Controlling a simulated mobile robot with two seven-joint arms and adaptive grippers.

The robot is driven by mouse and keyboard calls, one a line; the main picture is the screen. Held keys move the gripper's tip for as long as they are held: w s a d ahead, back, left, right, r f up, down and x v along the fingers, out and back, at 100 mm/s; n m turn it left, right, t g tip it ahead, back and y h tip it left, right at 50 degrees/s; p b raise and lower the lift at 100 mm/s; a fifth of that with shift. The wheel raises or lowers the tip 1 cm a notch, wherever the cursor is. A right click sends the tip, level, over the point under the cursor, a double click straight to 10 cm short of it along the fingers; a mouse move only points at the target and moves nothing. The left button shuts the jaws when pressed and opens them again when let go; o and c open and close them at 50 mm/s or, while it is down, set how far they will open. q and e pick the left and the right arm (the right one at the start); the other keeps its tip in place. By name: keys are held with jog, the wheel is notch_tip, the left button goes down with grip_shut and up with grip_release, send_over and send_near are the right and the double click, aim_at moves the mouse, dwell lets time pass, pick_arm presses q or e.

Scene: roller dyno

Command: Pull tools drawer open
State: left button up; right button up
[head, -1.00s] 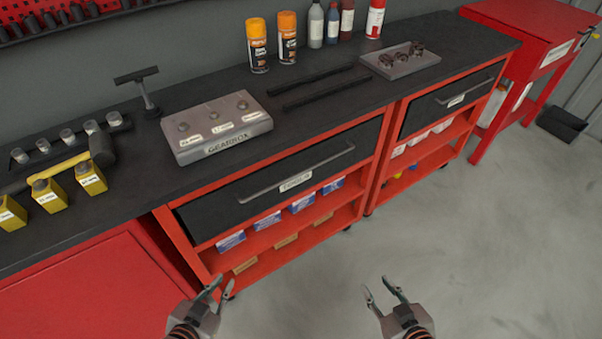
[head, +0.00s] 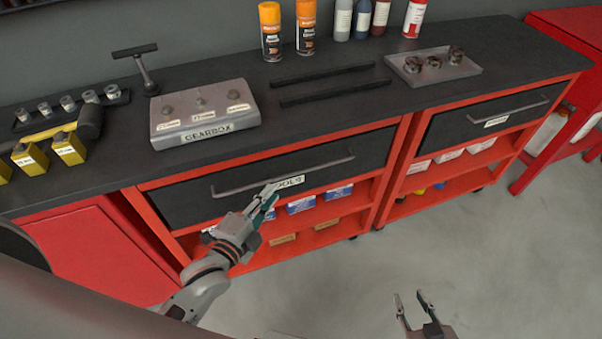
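The black tools drawer (head: 185,198) is closed in the red workbench. A long grey bar handle (head: 320,167) runs along its front, with a white label (head: 292,181) reading "TOOLS" below. My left gripper (head: 272,194) is in front of the drawer, its fingertips overlapping the left part of the label just below the handle. Its two fingers look apart, seen nearly edge-on, with nothing between them. I cannot tell whether they touch the drawer. My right gripper (head: 412,299) is open and empty, low over the floor, away from the bench.
A second closed drawer (head: 475,122) is to the right. Shelves below hold blue-white boxes (head: 301,205). On the worktop are a gearbox block (head: 205,113), spray cans (head: 305,28), a grey tray (head: 450,72) and yellow blocks (head: 68,148). The grey floor (head: 500,260) in front is clear.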

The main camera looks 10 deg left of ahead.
aim_at(284, 177)
pick_arm(q)
jog(key=x, duration=0.8)
jog(key=shift+w+r, duration=0.15)
jog(key=shift+r, duration=0.15)
grip_shut()
jog(key=shift+d+f, duration=0.1)
